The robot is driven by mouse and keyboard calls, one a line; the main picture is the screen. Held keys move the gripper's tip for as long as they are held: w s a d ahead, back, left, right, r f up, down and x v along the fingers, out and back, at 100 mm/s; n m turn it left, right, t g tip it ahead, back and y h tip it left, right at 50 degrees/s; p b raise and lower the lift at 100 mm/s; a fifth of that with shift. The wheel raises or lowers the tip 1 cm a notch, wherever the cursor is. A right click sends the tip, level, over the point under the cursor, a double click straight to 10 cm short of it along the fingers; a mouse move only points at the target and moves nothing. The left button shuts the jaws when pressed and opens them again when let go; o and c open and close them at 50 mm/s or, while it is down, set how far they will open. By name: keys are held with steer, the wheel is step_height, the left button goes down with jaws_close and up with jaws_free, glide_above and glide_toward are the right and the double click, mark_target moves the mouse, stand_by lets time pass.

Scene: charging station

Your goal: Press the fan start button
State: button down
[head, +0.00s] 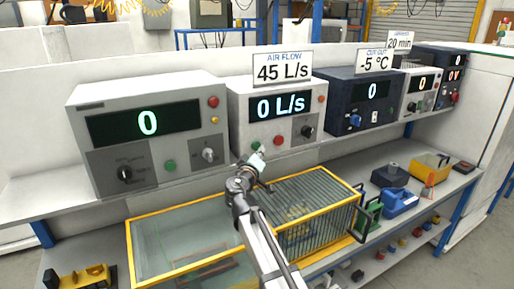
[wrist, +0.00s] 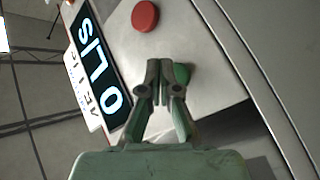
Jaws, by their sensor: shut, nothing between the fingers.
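The air flow unit (head: 237,112) is the second box from the left on the upper shelf. Its display (head: 280,105) reads "0 L/s", and it also shows tilted in the wrist view (wrist: 98,62). A green button (wrist: 183,73) sits on its panel, partly hidden behind my fingertips in the wrist view. A red button (wrist: 145,16) is beside it, also visible in the head view (head: 278,140). My gripper (wrist: 158,68) is shut and empty, its tips close to the green button. I cannot tell whether they touch it.
A grey unit (head: 90,103) reading 0 is on the left, with a dark blue unit (head: 338,88) on the right. A sign (head: 282,68) above reads "AIR FLOW 45 L/s". A yellow-framed cage (head: 310,182) stands below on the lower bench.

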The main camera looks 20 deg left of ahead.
steer(key=shift+w+a+b, duration=0.5)
steer(key=shift+a+b, duration=0.15)
steer(key=shift+b, duration=0.5)
stand_by(0.8)
steer(key=shift+d, duration=0.1)
steer(key=shift+s+d+b, duration=0.45)
steer(key=shift+s+d, duration=0.05)
steer(key=shift+d, duration=0.05)
stand_by(0.4)
steer(key=s+d+b, duration=0.1)
steer(key=s+d, duration=0.2)
steer(key=shift+s+d, duration=0.15)
steer(key=shift+d, duration=0.25)
stand_by(0.7)
